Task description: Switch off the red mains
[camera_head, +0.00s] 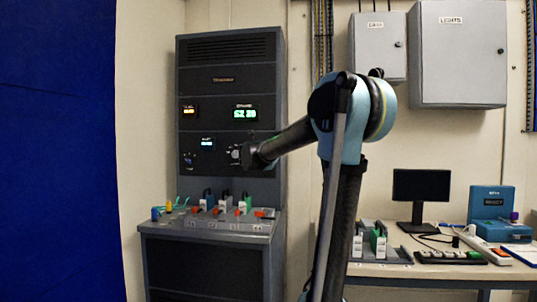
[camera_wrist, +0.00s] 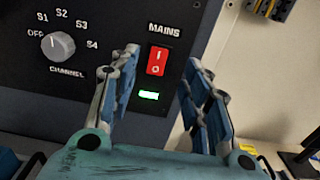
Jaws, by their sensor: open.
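The red mains rocker switch (camera_wrist: 157,61), marked I at the top and O at the bottom, sits under a white MAINS label on the dark panel. A green lit indicator (camera_wrist: 149,95) glows below it. My gripper (camera_wrist: 162,60) is open and empty, and in the wrist view its two fingers lie to the left and right of the switch. I cannot tell how far the fingertips are from the panel. In the head view my gripper (camera_head: 246,156) is at the lower right front of the instrument rack (camera_head: 225,82), and the switch is hidden behind my arm.
A grey CHANNEL knob (camera_wrist: 58,46), pointing towards OFF, is left of my gripper. A sloped console (camera_head: 230,226) with several plugs and red switches projects below the rack's panel. A desk with a monitor (camera_head: 421,186) stands to the right. Wall cabinets (camera_head: 458,55) hang above.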

